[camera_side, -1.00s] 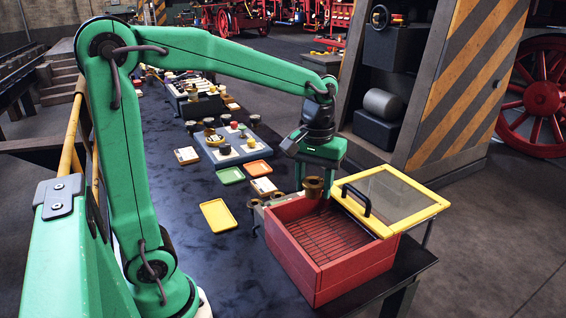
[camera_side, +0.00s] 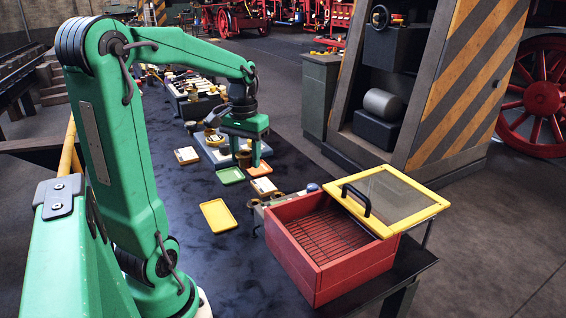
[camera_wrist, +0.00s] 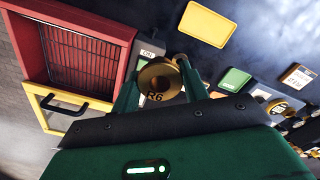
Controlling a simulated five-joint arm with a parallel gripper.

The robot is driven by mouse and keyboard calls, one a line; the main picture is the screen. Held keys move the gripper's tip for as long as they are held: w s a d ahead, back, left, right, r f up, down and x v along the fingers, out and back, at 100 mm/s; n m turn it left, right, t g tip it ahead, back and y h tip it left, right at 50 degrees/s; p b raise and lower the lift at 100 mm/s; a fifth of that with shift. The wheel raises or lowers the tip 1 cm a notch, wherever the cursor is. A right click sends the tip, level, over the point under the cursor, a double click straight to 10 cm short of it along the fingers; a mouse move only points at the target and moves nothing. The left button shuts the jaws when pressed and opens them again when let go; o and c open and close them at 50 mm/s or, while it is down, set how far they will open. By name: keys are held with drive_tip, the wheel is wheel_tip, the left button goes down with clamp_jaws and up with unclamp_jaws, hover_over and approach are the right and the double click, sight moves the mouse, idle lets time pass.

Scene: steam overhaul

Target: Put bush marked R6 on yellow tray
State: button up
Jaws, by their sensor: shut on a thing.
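My gripper (camera_side: 244,160) is shut on a brass bush marked R6 (camera_wrist: 155,97). In the side view the bush (camera_side: 243,159) hangs between the fingers, near the green tray and the orange tray. The yellow tray (camera_side: 218,216) is empty and lies on the dark bench, nearer the camera than my gripper. It also shows in the wrist view (camera_wrist: 207,23), above and right of the bush and apart from it.
A green tray (camera_side: 230,175) and an orange tray (camera_side: 258,167) lie near my gripper. A red box (camera_side: 330,270) with a wire grid and an open yellow-framed lid (camera_side: 400,200) stands at the bench's right end. White cards lie nearby.

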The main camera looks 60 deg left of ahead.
drive_tip(key=shift+s+a+f, duration=0.55)
drive_tip(key=shift+a, duration=0.05)
wheel_tip(320, 180, down, 10)
drive_tip(key=shift+r, duration=0.25)
hover_over(218, 216)
wheel_tip(218, 216, down, 7)
drive_tip(key=shift+a, duration=0.15)
drive_tip(key=shift+f, duration=2)
drive_tip(key=shift+f, duration=0.15)
drive_tip(key=o, duration=0.9)
drive_tip(key=shift+c, duration=0.2)
